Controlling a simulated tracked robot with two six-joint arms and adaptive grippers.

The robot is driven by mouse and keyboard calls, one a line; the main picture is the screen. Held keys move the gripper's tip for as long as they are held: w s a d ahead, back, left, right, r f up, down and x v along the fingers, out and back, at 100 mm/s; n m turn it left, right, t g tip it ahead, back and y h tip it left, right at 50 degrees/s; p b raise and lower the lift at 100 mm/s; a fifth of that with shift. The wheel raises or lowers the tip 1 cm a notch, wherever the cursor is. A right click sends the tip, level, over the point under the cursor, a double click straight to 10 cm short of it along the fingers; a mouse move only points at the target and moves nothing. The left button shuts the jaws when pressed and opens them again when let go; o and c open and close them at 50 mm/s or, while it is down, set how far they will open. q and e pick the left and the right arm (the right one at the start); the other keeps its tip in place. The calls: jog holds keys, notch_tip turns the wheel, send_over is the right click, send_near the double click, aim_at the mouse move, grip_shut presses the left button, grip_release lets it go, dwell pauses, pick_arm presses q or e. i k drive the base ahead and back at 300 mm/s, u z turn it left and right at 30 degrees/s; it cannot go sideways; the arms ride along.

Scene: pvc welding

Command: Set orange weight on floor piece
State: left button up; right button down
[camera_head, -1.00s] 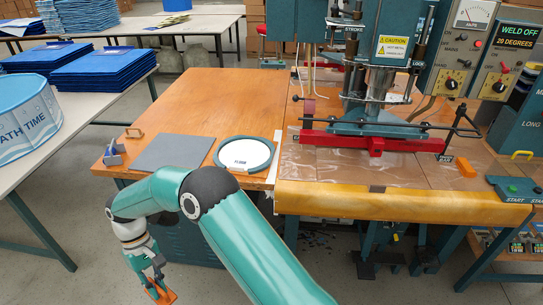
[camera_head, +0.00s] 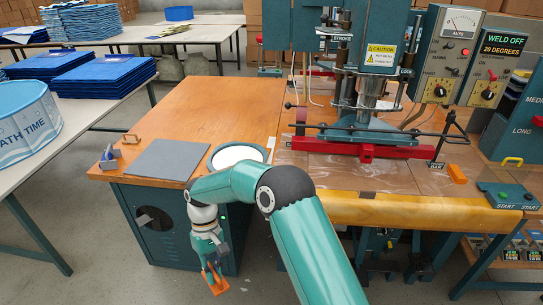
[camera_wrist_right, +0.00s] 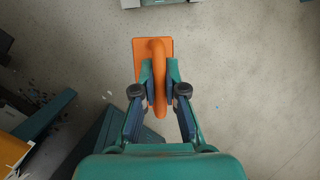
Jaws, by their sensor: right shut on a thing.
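My right gripper (camera_head: 212,268) is shut on the orange weight (camera_head: 217,284) and holds it in the air in front of the table, below the table top's height. In the right wrist view the orange weight (camera_wrist_right: 153,46) shows a flat plate and a curved handle between the two fingers (camera_wrist_right: 159,90). The floor piece (camera_head: 238,156) is a white disc with a teal rim on the wooden table. My right arm covers its near part and its label. The left gripper is not in view.
A grey mat (camera_head: 167,159) lies left of the floor piece. A blue tool (camera_head: 109,156) and a tan bracket (camera_head: 131,138) sit by the table's left edge. The welding machine with a red bar (camera_head: 375,150) stands right. The wooden table (camera_head: 200,110) is clear behind the mat.

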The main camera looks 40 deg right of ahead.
aim_at(237, 159)
jog(key=z, duration=0.6)
jog(key=i, duration=1)
